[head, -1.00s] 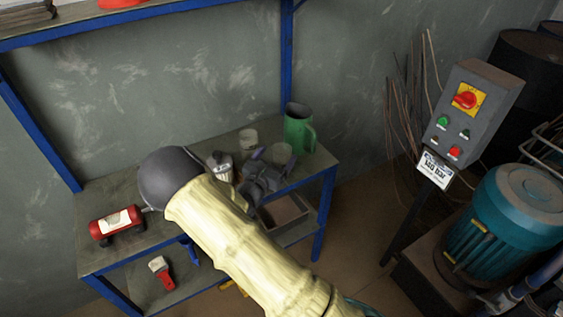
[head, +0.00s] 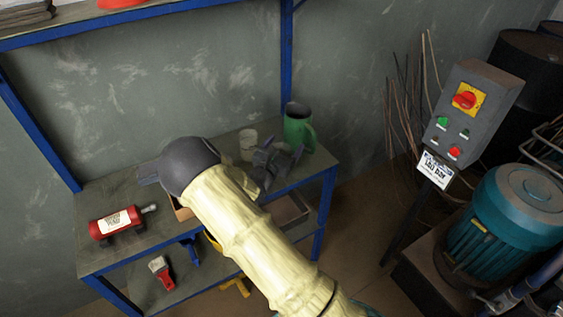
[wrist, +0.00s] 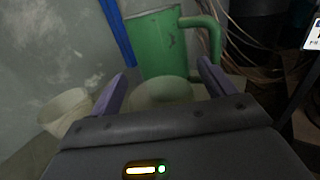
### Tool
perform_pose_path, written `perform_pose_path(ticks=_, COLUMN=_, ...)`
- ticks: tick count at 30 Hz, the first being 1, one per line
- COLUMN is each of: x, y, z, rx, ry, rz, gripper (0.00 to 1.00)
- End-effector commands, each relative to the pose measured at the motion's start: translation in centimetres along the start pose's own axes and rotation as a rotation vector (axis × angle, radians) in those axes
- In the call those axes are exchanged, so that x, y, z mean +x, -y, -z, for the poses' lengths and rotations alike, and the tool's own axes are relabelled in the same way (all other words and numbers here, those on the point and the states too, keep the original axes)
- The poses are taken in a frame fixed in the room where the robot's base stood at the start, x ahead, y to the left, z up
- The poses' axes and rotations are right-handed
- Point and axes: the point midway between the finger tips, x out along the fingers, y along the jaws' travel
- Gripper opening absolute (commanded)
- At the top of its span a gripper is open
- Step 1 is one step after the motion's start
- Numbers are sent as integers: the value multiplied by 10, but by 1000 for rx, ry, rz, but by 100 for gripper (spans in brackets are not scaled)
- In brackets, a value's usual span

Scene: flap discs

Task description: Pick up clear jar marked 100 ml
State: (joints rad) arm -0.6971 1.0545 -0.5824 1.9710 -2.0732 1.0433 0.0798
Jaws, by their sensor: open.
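Two pale translucent jars are in view, and I cannot read a 100 ml mark on either. One jar (wrist: 163,92) shows in the wrist view between the two fingers of my gripper (wrist: 163,75), just beyond them; its lower part is hidden by the gripper body. The other jar (wrist: 65,110) stands to the left, outside the fingers; it also shows in the head view (head: 248,145) behind my gripper (head: 280,153). My gripper is open over the right end of the bench, and the nearer jar is hidden behind it in the head view.
A green jug (head: 297,128) stands just behind the jars at the bench's right end; it looms close in the wrist view (wrist: 160,45). A red cylinder (head: 117,222) lies on the bench's left. A blue shelf post (head: 286,60) rises behind. A control box (head: 473,110) stands right.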

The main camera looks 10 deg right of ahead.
Motion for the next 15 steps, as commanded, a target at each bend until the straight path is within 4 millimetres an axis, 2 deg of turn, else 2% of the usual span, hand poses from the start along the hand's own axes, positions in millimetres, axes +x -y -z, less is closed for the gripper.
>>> perform_pose_path(ticks=2, x=0, y=0, z=0, rx=0, ry=0, rz=0, gripper=79)
perform_pose_path(ticks=10, x=0, y=0, z=0, rx=0, ry=0, rz=0, gripper=26)
perform_pose_path(ticks=11, x=0, y=0, z=0, rx=0, ry=0, rz=0, gripper=23)
perform_pose_path(ticks=15, x=0, y=0, z=0, rx=0, ry=0, rz=0, gripper=23)
